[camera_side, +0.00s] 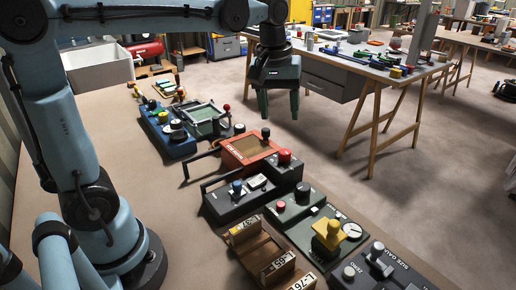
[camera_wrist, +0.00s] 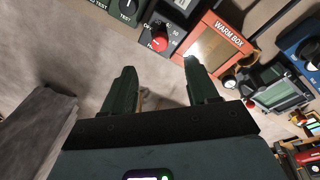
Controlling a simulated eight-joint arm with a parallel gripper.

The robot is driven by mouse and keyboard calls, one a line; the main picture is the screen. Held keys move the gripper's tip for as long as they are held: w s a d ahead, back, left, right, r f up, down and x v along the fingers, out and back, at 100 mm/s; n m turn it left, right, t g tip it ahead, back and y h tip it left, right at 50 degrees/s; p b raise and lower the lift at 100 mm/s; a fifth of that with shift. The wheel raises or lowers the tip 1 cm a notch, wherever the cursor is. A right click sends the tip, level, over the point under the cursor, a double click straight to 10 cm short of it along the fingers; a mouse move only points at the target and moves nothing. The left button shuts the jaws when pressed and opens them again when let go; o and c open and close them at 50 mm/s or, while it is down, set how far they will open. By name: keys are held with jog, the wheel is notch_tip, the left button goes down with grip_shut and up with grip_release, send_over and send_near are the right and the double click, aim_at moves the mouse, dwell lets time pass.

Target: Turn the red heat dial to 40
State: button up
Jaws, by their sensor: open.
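The red heat dial (camera_wrist: 159,43) sits on a dark panel beside the orange box marked WARM BOX (camera_wrist: 214,50) in the wrist view. Scale marks surround the dial, but its setting is too small to read. In the side view the red dial (camera_side: 284,157) is at the right end of the orange warm box (camera_side: 250,149). My gripper (camera_side: 280,117) is open and empty, raised above and beyond the box. In the wrist view my gripper's (camera_wrist: 158,68) two green fingers are apart, with the dial showing past their tips.
A blue device (camera_side: 165,130) and a green-framed device (camera_side: 205,118) stand left of the warm box. A dark console (camera_side: 240,198) with a handle and a panel with a yellow knob (camera_side: 327,234) stand nearer the camera.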

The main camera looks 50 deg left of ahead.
aim_at(285, 151)
jog(key=w+f, duration=0.1)
jog(key=f, duration=0.3)
jog(key=w+f+n+g, duration=0.1)
jog(key=f, duration=0.3)
jog(key=w+f+n, duration=0.1)
jog(key=f, duration=0.3)
jog(key=shift+a, duration=0.3)
jog(key=c, duration=1)
jog(key=shift+c, duration=0.2)
